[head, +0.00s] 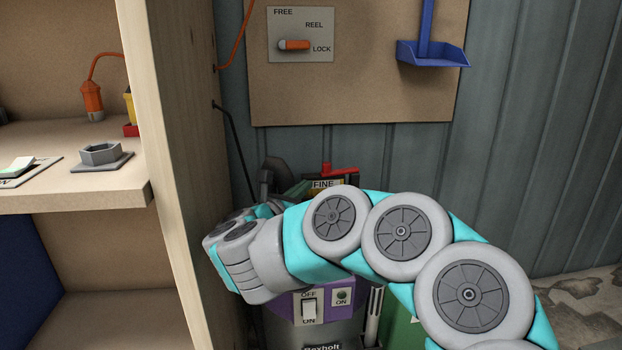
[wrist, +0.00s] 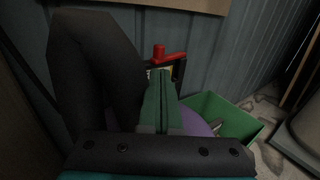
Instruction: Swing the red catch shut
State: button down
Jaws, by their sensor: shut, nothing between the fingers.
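The red catch (head: 340,171) is a short red bar with an upright knob at its left end. It sits on top of a dark box with a "FINE" label (head: 324,184), behind my arm. In the wrist view the red catch (wrist: 168,54) lies just beyond my fingertips, its bar pointing right. My gripper (wrist: 160,74) has green fingers that are shut and empty, pointing at the labelled box just below the catch. I cannot tell whether the tips touch it. In the head view my arm hides much of the gripper and the box's lower part.
A purple-topped machine (head: 325,306) with an OFF/ON switch stands below my arm. A thick black hose (wrist: 92,65) rises left of my fingers. A green bin (wrist: 222,118) is at right.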

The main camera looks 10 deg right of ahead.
aim_at(325, 168)
jog(key=x, duration=0.9)
jog(key=shift+w+d, duration=0.2)
jog(key=shift+w, duration=0.05)
jog(key=shift+w+a+m+g+h+b, duration=0.2)
jog(key=shift+w+m+g+h+b, duration=0.2)
jog(key=shift+w+m+g+h, duration=0.3)
jog(key=shift+w+a+m+g+h+b, duration=0.25)
jog(key=shift+w+m+g+h+b, duration=0.2)
jog(key=shift+h, duration=0.35)
jog(key=shift+w+r+g, duration=0.1)
jog(key=shift+g, duration=0.15)
